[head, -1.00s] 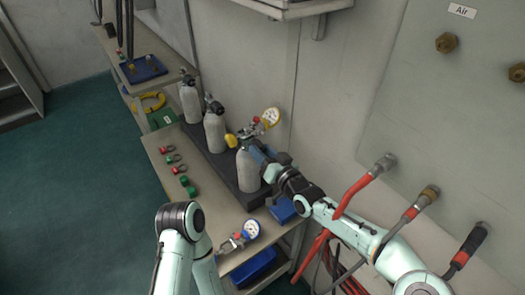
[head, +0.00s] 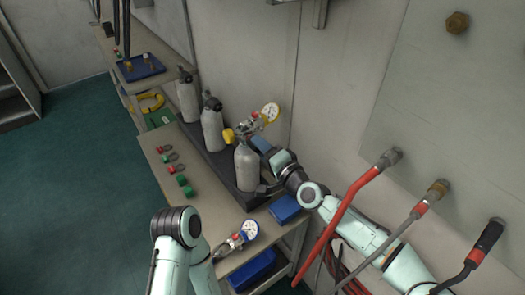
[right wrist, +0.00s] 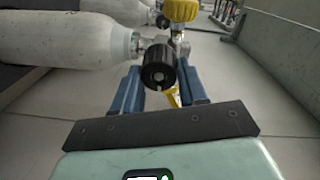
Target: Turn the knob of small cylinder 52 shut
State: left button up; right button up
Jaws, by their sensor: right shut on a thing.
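The nearest small cylinder (head: 247,168) is pale grey and stands upright at the near end of a row of three. Its number cannot be read. A regulator with a yellow knob (head: 229,135) and a white gauge (head: 270,111) sits at its top. My right gripper (head: 257,141) reaches its valve from the right. In the right wrist view the cylinder (right wrist: 70,43) lies at the left and its black knob (right wrist: 159,68) is between my blue fingers, which are shut on it. My left arm shows at the bottom, but its gripper is out of sight.
Two more cylinders (head: 212,131) stand behind on the dark base. Red and green fittings (head: 181,180) lie on the bench at left. A loose gauge (head: 249,230) and a blue box (head: 285,208) are at its near end. Hoses (head: 348,205) hang from the wall panel at right.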

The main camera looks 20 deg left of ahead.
pick_arm(q)
jog(key=shift+w+a+f, duration=0.1)
jog(key=shift+w+f, duration=0.2)
jog(key=shift+f, duration=0.05)
pick_arm(e)
jog(key=shift+m, duration=0.7)
jog(key=o, duration=1.1)
jog(key=shift+c, duration=0.2)
jog(key=shift+d, duration=0.1)
pick_arm(q)
jog(key=shift+w+a+f+t+b, duration=0.25)
jog(key=shift+w+f+t+b, duration=0.15)
jog(key=shift+w+f+b, duration=0.15)
pick_arm(e)
jog(key=v, duration=1.3)
